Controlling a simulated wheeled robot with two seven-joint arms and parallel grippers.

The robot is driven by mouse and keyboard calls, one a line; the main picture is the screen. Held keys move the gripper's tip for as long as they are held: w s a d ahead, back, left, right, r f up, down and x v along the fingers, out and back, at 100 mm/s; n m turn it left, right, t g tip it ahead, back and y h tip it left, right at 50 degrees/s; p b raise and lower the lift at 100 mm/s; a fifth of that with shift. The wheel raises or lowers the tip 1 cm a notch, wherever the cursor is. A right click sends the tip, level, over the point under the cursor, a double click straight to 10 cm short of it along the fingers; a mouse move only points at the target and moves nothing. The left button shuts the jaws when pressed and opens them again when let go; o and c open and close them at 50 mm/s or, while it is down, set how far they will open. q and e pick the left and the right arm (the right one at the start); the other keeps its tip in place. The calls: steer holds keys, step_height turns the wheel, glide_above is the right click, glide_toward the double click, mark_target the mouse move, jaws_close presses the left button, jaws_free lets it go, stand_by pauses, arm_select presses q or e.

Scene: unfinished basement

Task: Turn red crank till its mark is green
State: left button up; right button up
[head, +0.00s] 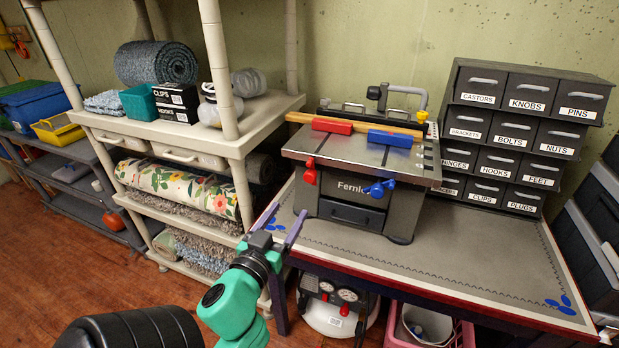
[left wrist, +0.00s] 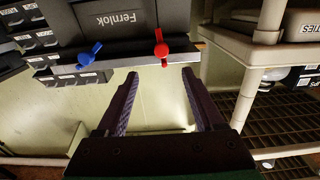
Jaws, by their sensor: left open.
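The red crank (head: 310,172) is on the left of the front of the grey Fernlok bench machine (head: 362,150). The red crank also shows in the left wrist view (left wrist: 161,48), just beyond the fingertips. Its mark is too small to make out. A blue crank (head: 379,188) sits on the right of the same front. My left gripper (head: 287,212) is open and empty, below and a little left of the red crank, apart from it. In the left wrist view the two fingers (left wrist: 160,72) point toward the machine's front. My right gripper is not in view.
The workbench (head: 440,262) has free room in front of the machine. A dark labelled drawer cabinet (head: 515,130) stands at the right. A beige shelf unit (head: 235,145) stands close on the left. Red and blue blocks lie on the machine's top.

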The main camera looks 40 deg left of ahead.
mark_target(308, 180)
arm_select(q)
steer(key=p+x, duration=0.3)
steer(key=x, duration=0.9)
steer(key=shift+w+a+r, duration=0.1)
steer(key=shift+a, duration=0.1)
steer(key=shift+w+a, duration=0.2)
steer(key=shift+w, duration=0.2)
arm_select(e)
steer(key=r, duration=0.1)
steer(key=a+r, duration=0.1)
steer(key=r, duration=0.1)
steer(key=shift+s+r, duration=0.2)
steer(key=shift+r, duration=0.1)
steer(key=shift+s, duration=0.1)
arm_select(q)
jaws_close()
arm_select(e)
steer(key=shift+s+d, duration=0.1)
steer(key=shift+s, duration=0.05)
